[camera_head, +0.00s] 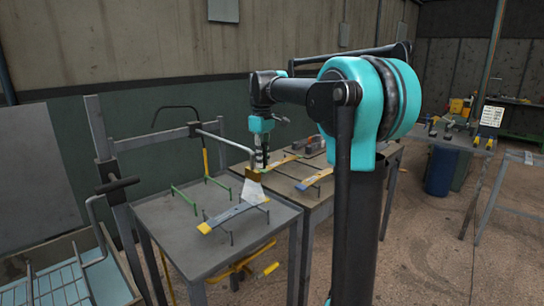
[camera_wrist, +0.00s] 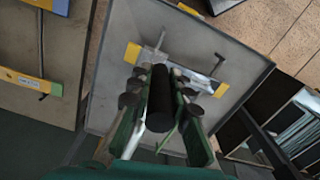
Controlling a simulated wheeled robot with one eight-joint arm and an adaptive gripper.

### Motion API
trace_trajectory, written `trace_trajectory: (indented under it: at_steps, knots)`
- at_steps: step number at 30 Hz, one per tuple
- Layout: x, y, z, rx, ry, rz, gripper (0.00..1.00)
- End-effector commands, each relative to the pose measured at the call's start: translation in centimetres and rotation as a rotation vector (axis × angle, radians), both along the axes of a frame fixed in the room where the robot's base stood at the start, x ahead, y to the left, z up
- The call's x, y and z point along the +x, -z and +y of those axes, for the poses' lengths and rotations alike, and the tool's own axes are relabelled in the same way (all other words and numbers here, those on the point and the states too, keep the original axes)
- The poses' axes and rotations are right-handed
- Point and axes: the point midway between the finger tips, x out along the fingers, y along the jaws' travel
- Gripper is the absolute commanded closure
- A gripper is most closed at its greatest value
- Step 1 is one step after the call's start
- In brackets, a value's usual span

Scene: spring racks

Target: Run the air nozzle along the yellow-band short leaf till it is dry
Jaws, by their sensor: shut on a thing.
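The short leaf (camera_head: 232,214) is a grey strip with yellow ends, lying on thin supports above the near table. It also shows in the wrist view (camera_wrist: 203,78), partly hidden behind my gripper. My gripper (camera_head: 261,160) is above the leaf's right part. In the wrist view my gripper (camera_wrist: 160,112) is shut on a dark cylindrical handle (camera_wrist: 160,92), the air nozzle. A pale cone of air (camera_head: 256,190) spreads from below my gripper onto the leaf's right half. I cannot tell whether the leaf is wet or dry.
The near table (camera_head: 186,238) also carries green stands (camera_head: 184,198). A grey bent pipe (camera_head: 226,139) reaches over it from a post. A second table (camera_head: 312,208) with yellow-ended leaves (camera_head: 316,179) adjoins on the right. A wire-bottomed basin (camera_head: 70,288) is at front left.

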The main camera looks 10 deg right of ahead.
Motion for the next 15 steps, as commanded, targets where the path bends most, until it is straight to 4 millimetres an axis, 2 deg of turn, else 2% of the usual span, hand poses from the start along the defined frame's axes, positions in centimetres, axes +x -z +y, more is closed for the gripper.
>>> trace_trajectory:
  at_steps: [1,15]
  knots:
    - [-1.1,0.0,1.5,0.001,-0.008,0.001,1.00]
    - [-10.9,0.0,14.9,0.001,-0.010,0.001,1.00]
